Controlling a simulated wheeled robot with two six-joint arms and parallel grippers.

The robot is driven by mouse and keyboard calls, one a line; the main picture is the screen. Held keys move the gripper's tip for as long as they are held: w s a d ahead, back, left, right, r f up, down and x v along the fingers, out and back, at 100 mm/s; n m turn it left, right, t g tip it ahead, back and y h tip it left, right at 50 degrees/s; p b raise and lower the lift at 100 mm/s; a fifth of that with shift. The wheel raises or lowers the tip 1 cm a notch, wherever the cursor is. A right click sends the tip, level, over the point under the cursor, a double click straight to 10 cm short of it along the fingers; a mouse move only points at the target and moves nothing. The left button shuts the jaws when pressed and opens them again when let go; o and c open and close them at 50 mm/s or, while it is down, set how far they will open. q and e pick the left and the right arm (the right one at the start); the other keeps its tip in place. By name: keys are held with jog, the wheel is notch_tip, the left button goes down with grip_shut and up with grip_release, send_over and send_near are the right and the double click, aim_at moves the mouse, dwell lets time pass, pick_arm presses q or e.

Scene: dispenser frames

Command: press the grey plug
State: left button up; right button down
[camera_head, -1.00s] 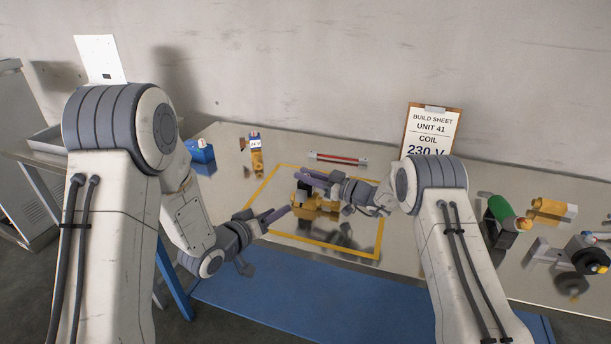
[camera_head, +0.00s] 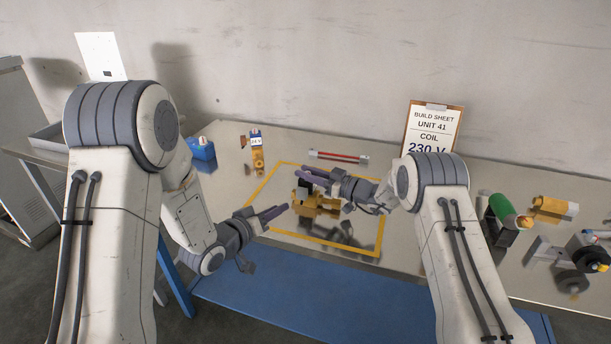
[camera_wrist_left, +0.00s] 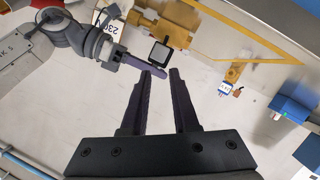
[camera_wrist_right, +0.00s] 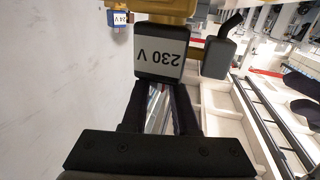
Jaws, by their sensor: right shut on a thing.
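The grey plug (camera_wrist_right: 217,58), with a dark cable at its top, sits right beside the 230 V coil (camera_wrist_right: 160,52) in the right wrist view. I cannot tell how fully it is seated. In the left wrist view a dark block with a light face, seemingly the plug (camera_wrist_left: 158,52), is just beyond my left fingertips. The yellow valve body (camera_head: 320,206) stands inside the yellow outline. My right gripper (camera_head: 314,178) is shut on the 230 V coil. My left gripper (camera_head: 285,211) is open and empty, a short gap left of the body.
The yellow outline (camera_head: 345,247) marks the table's middle. A build sheet (camera_head: 432,135) reading 230 V stands at the wall. A 24 V coil (camera_head: 256,141) and a blue part (camera_head: 203,149) lie back left. A red rod (camera_head: 338,157) lies behind; a green cylinder (camera_head: 502,211) is at right.

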pick_arm(q)
jog(key=shift+d, duration=0.1)
grip_shut()
jog(key=s+f+m+t+y, duration=0.2)
jog(key=s+m, duration=0.4)
jog(key=m, duration=1.5)
jog(key=f+t, duration=0.1)
jog(key=t, duration=0.1)
jog(key=shift+s+d+m+t, duration=0.25)
jog(key=shift+m+t, duration=0.05)
jog(key=shift+m, duration=0.1)
jog(key=shift+f, duration=0.1)
